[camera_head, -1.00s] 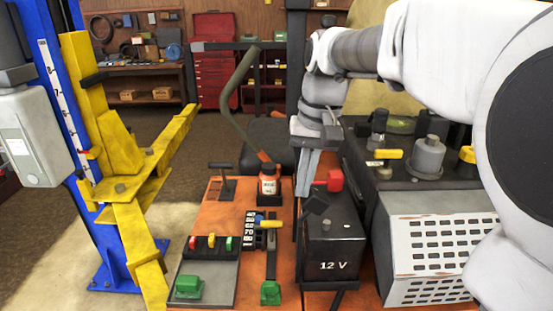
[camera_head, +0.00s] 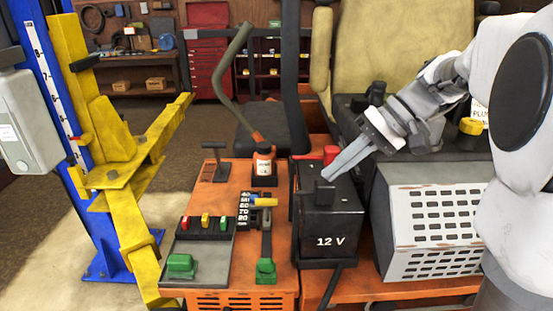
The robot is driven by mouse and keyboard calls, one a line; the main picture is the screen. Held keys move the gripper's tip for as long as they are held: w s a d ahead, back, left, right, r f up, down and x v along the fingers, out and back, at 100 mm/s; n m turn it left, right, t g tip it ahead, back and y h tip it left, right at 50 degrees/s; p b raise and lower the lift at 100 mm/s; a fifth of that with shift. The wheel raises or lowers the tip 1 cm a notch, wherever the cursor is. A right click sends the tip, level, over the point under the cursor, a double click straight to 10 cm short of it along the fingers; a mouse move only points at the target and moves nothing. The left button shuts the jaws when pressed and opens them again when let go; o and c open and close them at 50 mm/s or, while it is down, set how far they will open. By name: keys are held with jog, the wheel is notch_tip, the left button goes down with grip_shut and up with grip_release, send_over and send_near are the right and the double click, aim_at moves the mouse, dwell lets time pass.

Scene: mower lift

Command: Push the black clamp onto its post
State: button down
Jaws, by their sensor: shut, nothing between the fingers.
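The black clamp (camera_head: 325,190) is a small dark block on the front part of the top of the black 12 V battery (camera_head: 331,225). It looks roughly upright. Its post is not visible, so I cannot tell how far the clamp is seated on it. My gripper (camera_head: 327,176) comes in from the upper right, slanting down to the left. Its grey fingers are shut and empty, with the tips at the clamp's upper end. They look in contact with it, but a small gap cannot be ruled out. The red clamp (camera_head: 330,154) sits at the battery's back edge.
The battery stands on the orange mower body (camera_head: 225,215). A white perforated cover (camera_head: 440,235) is on the right. A yellow lift arm (camera_head: 130,210) stands at the left.

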jog(key=shift+d+f, duration=0.25)
jog(key=shift+f, duration=0.2)
jog(key=shift+s+d+f, duration=0.15)
jog(key=shift+f, duration=0.2)
jog(key=shift+r, duration=0.5)
jog(key=p+v, duration=0.2)
jog(key=v, duration=1)
jog(key=shift+d+f, duration=0.15)
jog(key=shift+d, duration=0.1)
